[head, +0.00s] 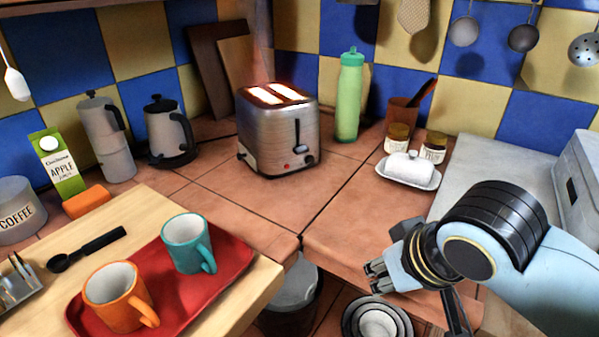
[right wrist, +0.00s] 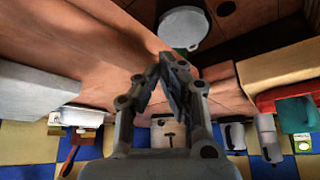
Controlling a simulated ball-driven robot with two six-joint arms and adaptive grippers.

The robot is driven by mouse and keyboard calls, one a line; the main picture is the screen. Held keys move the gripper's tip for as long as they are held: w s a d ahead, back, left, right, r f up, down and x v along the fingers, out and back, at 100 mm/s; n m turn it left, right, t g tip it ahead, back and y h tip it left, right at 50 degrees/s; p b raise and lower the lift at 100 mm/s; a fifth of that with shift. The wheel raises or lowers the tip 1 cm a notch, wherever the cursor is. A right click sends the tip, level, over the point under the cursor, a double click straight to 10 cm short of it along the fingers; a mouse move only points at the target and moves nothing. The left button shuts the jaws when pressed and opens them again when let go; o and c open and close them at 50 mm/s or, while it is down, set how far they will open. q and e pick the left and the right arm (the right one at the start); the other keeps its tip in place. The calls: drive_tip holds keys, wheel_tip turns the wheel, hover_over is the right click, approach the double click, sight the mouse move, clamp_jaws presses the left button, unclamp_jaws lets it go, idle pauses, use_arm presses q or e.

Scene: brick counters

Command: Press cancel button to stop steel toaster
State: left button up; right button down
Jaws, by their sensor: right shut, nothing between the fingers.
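The steel toaster (head: 280,135) stands on the tiled counter in the corner, its slots glowing orange around two pale slices. Its front has a dark lever (head: 298,148) and a small red button (head: 287,166) low on the panel. My right gripper (head: 378,276) is in front of and to the right of the toaster, well apart from it, near the counter's front edge. In the right wrist view its fingers (right wrist: 166,62) are shut and empty, and the toaster (right wrist: 160,131) shows upside down beyond them. My left gripper is not in view.
A green bottle (head: 348,97) stands just right of the toaster, and a white butter dish (head: 408,170) with jars is further right. A kettle (head: 168,132) is at left. A red tray (head: 213,277) with mugs is in the left foreground. Counter directly before the toaster is clear.

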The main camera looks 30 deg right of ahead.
sight(292, 168)
drive_tip(key=w+d+m+t, duration=0.1)
drive_tip(key=w+m, duration=0.1)
drive_tip(key=w+d+m+t, duration=0.1)
drive_tip(key=w+m, duration=0.1)
drive_tip(key=w, duration=0.1)
drive_tip(key=w+d+m+t, duration=0.1)
drive_tip(key=w+m+t, duration=0.1)
drive_tip(key=w+m, duration=0.1)
drive_tip(key=shift+w+r+h, duration=0.15)
drive_tip(key=shift+w+h, duration=0.1)
drive_tip(key=shift+h, duration=0.05)
drive_tip(key=w+m+t, duration=0.1)
drive_tip(key=w+m, duration=0.1)
drive_tip(key=w+d+r+m+t, duration=0.1)
drive_tip(key=w+m, duration=0.1)
drive_tip(key=w+m+t, duration=0.1)
drive_tip(key=w+m, duration=0.1)
drive_tip(key=shift+w+d+r+t+y, duration=0.1)
drive_tip(key=shift+d+r+t+y, duration=0.15)
drive_tip(key=shift+r+t+y, duration=0.15)
drive_tip(key=shift+w+r+m+t+y, duration=0.2)
drive_tip(key=shift+w+m+t, duration=0.15)
drive_tip(key=shift+m, duration=0.25)
drive_tip(key=shift+w+r+m+t+y, duration=0.1)
drive_tip(key=shift+w+m+t+y, duration=0.15)
drive_tip(key=shift+m, duration=0.35)
drive_tip(key=shift+w, duration=0.15)
